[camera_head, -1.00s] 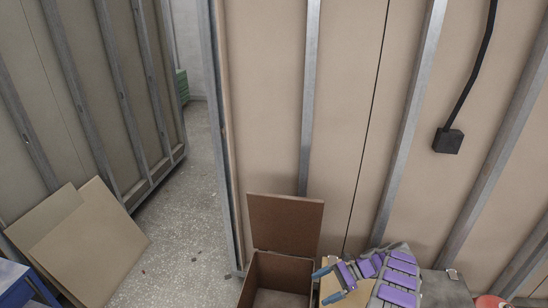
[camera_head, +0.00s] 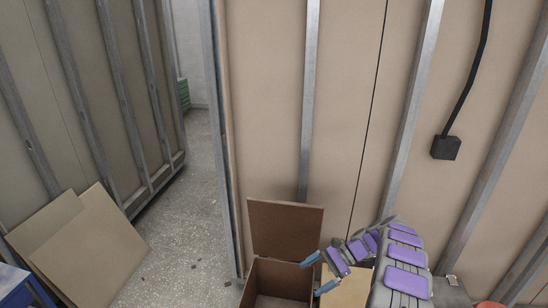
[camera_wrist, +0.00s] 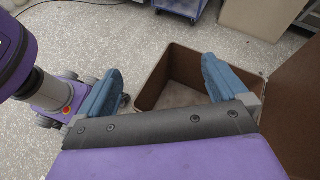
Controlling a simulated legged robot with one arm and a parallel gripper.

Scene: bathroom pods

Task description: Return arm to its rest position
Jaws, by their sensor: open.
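My arm, with purple panels, reaches in from the lower right of the head view. My gripper (camera_head: 317,274) has two blue fingers spread apart with nothing between them. It is beside the right side of an open brown box (camera_head: 262,272) with its lid raised against the wall. In the wrist view my gripper (camera_wrist: 160,72) is open and empty. The brown box (camera_wrist: 178,68) lies beyond the fingers there, and the right finger overlaps it. The part of its floor that shows looks empty. The lower part of the box is cut off in the head view.
A tan box (camera_head: 345,290) stands beside the brown box, partly behind my arm. A studded wall (camera_head: 340,120) rises behind, with a black wall box (camera_head: 446,147). Speckled floor (camera_head: 190,220) is mostly clear.

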